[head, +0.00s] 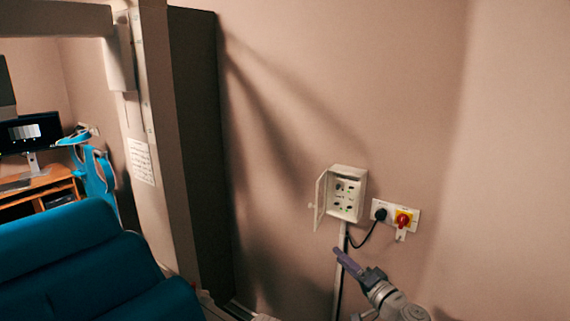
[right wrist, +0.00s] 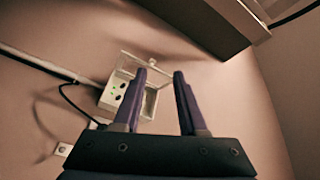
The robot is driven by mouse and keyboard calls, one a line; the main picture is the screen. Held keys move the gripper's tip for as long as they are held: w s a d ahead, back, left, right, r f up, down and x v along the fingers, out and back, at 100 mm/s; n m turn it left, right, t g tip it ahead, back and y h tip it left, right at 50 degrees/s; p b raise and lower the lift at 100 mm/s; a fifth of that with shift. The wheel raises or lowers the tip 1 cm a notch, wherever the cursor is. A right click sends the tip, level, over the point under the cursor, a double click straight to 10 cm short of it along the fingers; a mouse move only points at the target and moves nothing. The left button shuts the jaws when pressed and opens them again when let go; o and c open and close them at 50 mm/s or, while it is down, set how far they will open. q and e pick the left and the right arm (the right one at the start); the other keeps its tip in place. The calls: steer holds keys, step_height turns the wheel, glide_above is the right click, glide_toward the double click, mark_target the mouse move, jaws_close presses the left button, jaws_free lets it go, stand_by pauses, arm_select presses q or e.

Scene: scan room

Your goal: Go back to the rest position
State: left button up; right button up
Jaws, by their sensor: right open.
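My right gripper (head: 343,256) is at the lower right of the head view, below the open wall box and in front of the wall. In the right wrist view its two dark fingers (right wrist: 160,78) stand apart with nothing between them, so it is open and empty. Its fingers overlap part of the box in that view, but I cannot tell the distance. My left gripper is not in view.
A small white wall box (head: 347,194) has its door hanging open to the left. Beside it are a black plug (head: 381,214) with a cable and a red rotary switch (head: 403,218). A blue padded seat (head: 70,255) fills the lower left.

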steer(key=s+a+f+n+g+h, duration=0.1)
steer(key=s+a+f+n+g, duration=0.45)
steer(key=a+f, duration=0.3)
steer(key=s+a+f+n+g, duration=0.4)
steer(key=s+a+f+g, duration=0.25)
steer(key=f, duration=0.25)
steer(key=s+d+f+n+g+h, duration=0.1)
steer(key=s+d+f+g+h, duration=0.3)
steer(key=s+d+f+h, duration=0.2)
steer(key=s+h, duration=0.2)
steer(key=h, duration=0.2)
steer(key=shift+s+g, duration=0.3)
steer(key=shift+s, duration=0.1)
